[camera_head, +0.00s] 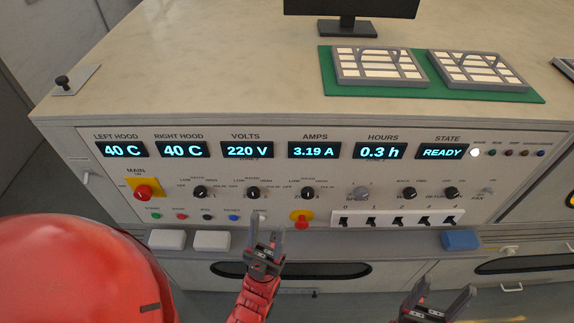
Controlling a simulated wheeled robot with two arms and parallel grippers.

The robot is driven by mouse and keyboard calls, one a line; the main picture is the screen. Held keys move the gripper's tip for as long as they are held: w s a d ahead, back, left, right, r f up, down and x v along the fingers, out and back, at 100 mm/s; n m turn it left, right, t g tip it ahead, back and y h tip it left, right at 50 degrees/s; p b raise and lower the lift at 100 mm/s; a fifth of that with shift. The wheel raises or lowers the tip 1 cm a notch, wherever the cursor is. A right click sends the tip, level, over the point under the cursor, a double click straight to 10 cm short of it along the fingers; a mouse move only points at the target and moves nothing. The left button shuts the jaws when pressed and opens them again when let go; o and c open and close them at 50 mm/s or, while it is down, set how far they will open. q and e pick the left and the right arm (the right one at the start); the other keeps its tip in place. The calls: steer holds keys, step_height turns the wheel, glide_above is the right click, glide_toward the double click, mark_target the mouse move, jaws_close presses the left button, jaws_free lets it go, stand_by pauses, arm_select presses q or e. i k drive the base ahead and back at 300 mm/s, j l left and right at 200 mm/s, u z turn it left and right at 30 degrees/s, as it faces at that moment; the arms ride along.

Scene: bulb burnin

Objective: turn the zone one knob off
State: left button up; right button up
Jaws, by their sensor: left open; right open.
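Three black knobs sit in a row on the front panel (112,175), with LOW, HIGH and OFF marks around them: a left knob (200,192), a middle knob (253,193) and a right knob (308,193). Their names are too small to read, so I cannot tell for sure which is zone one, nor their exact settings. My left gripper (266,238) is open and empty, below the middle knob, its fingers pointing up at the panel. My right gripper (443,299) is open and empty, low at the right, below the row of numbered switches.
A red main switch on yellow (144,191) is left of the knobs. A red button on yellow (301,219) is right of my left gripper. Numbered black switches (397,220) and a blue block (461,239) are further right. White blocks (212,240) stand on the ledge.

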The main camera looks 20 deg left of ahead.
mark_target(200, 191)
steer(key=u, duration=1.4)
steer(key=k+j+u, duration=0.1)
steer(key=k+u, duration=0.15)
steer(key=k, duration=0.15)
steer(key=k+j+u, duration=0.2)
steer(key=k, duration=0.2)
